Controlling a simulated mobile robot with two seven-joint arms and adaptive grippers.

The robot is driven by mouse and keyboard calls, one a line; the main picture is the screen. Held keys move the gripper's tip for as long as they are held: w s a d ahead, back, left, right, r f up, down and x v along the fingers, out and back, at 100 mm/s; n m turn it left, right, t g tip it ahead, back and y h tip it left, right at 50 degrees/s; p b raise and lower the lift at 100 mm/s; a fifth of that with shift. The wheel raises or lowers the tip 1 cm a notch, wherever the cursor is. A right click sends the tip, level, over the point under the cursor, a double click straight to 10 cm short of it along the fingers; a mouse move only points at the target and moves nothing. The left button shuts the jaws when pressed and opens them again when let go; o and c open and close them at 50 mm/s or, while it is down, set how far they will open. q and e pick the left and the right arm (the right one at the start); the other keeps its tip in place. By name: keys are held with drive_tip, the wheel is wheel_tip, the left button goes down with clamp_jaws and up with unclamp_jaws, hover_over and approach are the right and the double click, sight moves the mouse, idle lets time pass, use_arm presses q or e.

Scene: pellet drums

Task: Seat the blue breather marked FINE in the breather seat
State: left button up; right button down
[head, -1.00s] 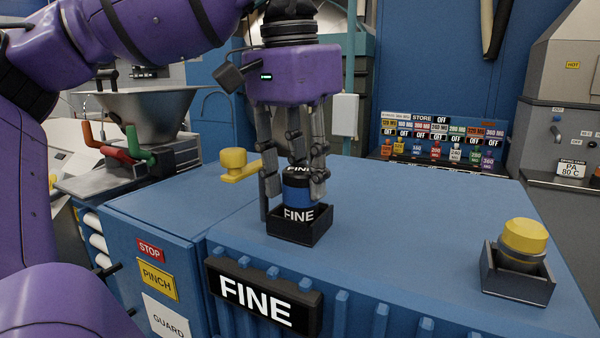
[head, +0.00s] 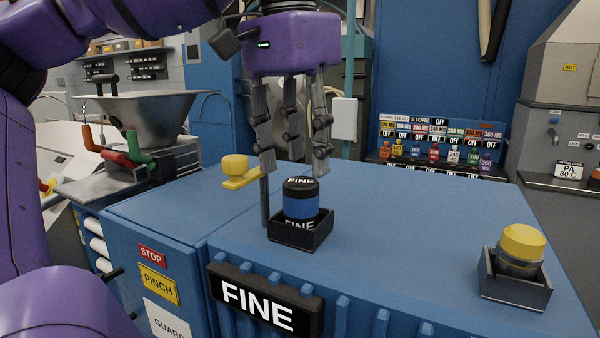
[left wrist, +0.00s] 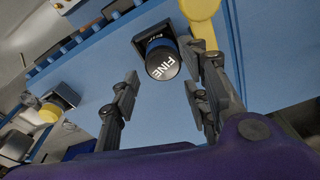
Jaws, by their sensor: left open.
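The blue breather marked FINE (head: 300,205) stands upright in a black open-topped square holder (head: 318,237) on the blue cabinet top. Its black cap reads FINE, and its lower part is hidden by the holder's front wall. My left gripper (head: 292,155) is open and empty above the breather, its fingers apart and clear of the cap. In the left wrist view the breather's cap (left wrist: 162,64) shows beyond the open fingers (left wrist: 165,100). My right gripper is in neither view.
A FINE sign (head: 265,302) is on the cabinet front below the holder. A yellow-capped part (head: 523,243) sits in another black holder (head: 515,290) at right. The blue top between the holders is clear.

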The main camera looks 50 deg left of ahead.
use_arm(q)
wheel_tip(320, 180, up, 7)
drive_tip(key=p, duration=0.1)
drive_tip(key=shift+s, duration=0.45)
